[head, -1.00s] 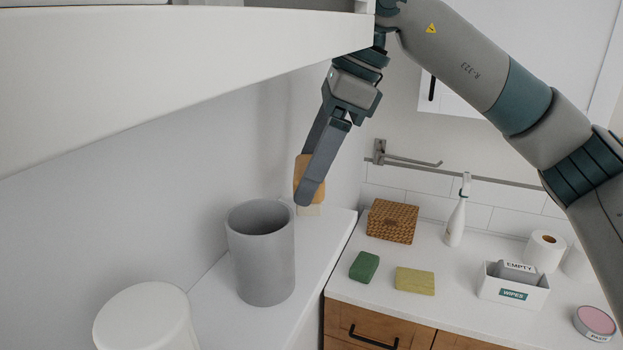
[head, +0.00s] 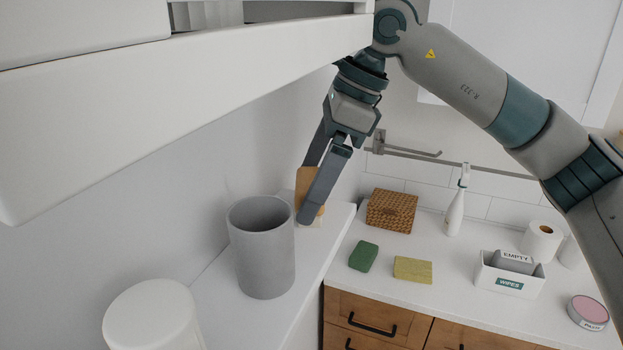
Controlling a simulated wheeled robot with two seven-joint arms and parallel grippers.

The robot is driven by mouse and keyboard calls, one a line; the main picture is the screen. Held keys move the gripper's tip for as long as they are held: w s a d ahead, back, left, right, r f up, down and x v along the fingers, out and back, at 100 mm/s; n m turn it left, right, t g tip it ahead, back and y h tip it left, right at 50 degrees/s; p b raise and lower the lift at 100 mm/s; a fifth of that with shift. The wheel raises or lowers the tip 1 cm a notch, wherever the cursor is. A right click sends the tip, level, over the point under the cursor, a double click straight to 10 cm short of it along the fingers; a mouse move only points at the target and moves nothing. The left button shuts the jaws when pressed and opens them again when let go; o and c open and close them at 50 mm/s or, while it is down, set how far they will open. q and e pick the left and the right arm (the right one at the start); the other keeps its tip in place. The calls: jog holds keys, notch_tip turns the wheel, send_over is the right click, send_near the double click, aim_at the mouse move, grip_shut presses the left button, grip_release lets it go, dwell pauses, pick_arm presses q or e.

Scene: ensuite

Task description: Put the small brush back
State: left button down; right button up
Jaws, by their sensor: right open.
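The small brush (head: 309,186) has a tan wooden body, with a pale lower part showing beneath. It stands on the white ledge (head: 318,262) at the back, just right of the grey cup (head: 263,252). My right gripper (head: 308,205) points down at the brush, its jaws open with the fingers around it. The near finger hides part of the brush, so I cannot tell whether either finger touches it. My left gripper is not in view.
A white shelf (head: 190,110) overhangs at upper left. A white lidded container (head: 152,315) stands in front of the cup. The lower right counter holds a wicker box (head: 391,211), green block (head: 363,256), yellow sponge (head: 413,270), spray bottle (head: 455,213) and wipes box (head: 510,277).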

jog(key=shift+r, duration=0.1)
jog(key=shift+r, duration=0.1)
jog(key=shift+d+r, duration=0.15)
jog(key=shift+r, duration=0.15)
jog(key=b+v, duration=0.3)
jog(key=v, duration=0.8)
dwell(0.4)
